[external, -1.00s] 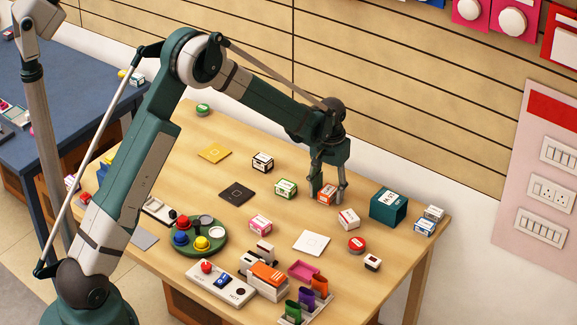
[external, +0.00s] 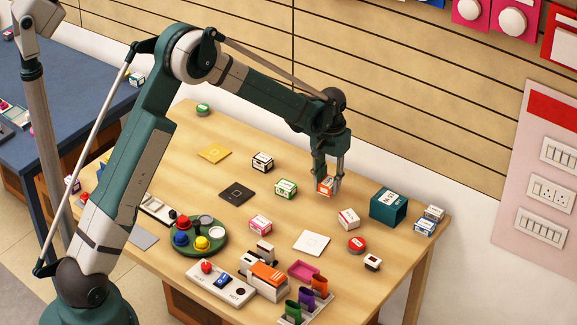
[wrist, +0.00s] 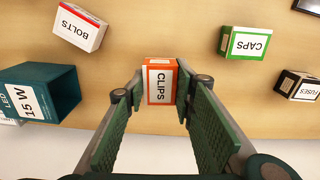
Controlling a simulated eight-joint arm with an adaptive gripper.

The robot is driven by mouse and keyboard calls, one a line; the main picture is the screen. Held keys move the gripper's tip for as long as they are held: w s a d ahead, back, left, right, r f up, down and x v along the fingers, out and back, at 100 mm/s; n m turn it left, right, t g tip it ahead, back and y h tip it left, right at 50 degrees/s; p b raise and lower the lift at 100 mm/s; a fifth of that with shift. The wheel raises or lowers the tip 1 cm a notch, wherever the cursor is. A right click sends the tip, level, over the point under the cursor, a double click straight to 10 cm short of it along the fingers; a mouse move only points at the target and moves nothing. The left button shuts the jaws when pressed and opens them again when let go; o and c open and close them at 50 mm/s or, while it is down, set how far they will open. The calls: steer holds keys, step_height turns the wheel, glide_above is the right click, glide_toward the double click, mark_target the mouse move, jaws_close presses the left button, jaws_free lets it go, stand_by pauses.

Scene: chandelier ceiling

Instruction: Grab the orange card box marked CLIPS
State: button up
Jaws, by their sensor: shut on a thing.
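The orange card box marked CLIPS (wrist: 160,82) is between the fingertips of my gripper (wrist: 160,92) in the wrist view, its white label facing the camera. In the external view the orange box (external: 325,186) is held between the fingers of my gripper (external: 328,182), seemingly a little above the wooden table (external: 290,215). The gripper is shut on the box, with a finger on each side of it.
Around it stand the CAPS box (wrist: 246,43), the FUSES box (wrist: 297,86), the BOLTS box (wrist: 80,30) and the teal LED box (wrist: 45,92). A round green tray (external: 218,247) with coloured pieces is nearer my base. Bare tabletop lies between the boxes.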

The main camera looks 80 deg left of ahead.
mark_target(329, 181)
step_height(329, 181, up, 6)
steer(key=shift+r+p, duration=0.25)
steer(key=shift+p, duration=0.05)
